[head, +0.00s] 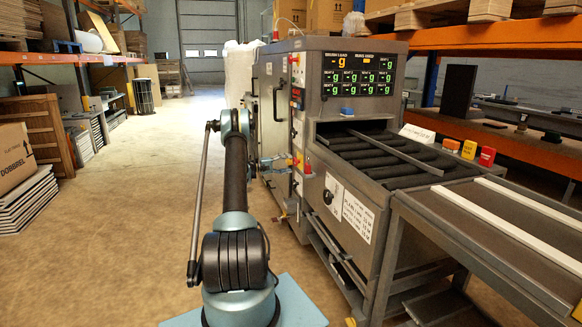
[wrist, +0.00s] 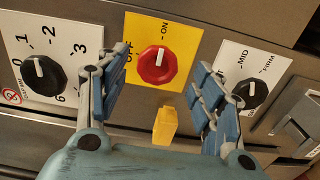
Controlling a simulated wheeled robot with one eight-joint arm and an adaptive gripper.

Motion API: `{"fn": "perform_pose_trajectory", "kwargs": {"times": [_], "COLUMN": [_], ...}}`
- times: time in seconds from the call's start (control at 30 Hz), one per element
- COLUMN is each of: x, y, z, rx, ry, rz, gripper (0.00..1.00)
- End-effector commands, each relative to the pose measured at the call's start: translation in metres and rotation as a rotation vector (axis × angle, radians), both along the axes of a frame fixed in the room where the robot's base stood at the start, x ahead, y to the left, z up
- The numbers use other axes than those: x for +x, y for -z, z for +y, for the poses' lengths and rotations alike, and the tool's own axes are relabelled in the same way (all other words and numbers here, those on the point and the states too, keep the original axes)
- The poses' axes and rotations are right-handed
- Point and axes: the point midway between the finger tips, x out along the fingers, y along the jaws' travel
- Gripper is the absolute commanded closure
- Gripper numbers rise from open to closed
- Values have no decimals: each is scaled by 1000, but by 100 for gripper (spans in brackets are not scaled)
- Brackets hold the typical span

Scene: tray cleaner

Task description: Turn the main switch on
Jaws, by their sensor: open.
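The main switch (wrist: 157,66) is a red knob on a yellow plate marked OFF and ON, on the metal machine front in the wrist view. A pale mark shows on the upper part of the knob, but I cannot tell its setting for sure. My gripper (wrist: 160,88) is open, its blue-padded fingers spread to the left and right of the knob, with nothing held. I cannot tell how far the fingertips are from the plate. In the head view my gripper (head: 274,163) is at the side of the tray-cleaning machine (head: 350,110), small and partly hidden.
A black numbered dial (wrist: 43,76) lies left of the switch and a black MID/FIRM dial (wrist: 250,90) right of it. A yellow block-like piece (wrist: 165,126) shows below the switch. The floor (head: 130,220) left of the machine is clear. A roller bed (head: 375,152) extends right.

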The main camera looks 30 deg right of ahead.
Motion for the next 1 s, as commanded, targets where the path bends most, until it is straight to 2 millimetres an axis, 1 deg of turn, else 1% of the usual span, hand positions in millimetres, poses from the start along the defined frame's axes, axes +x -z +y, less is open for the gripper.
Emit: {"fn": "perform_pose_trajectory", "kwargs": {"times": [0.03,0.2,0.3,0.43,0.6,1.0], "x": [3,11,15,18,20,20], "y": [0,0,1,1,1,1], "z": [11,43,59,74,82,83], "rx": [0,0,0,1,1,1], "ry": [-2,-1,-1,-1,1,1], "rz": [0,0,0,0,0,0], "gripper": [39,39,39,39,39,39]}}
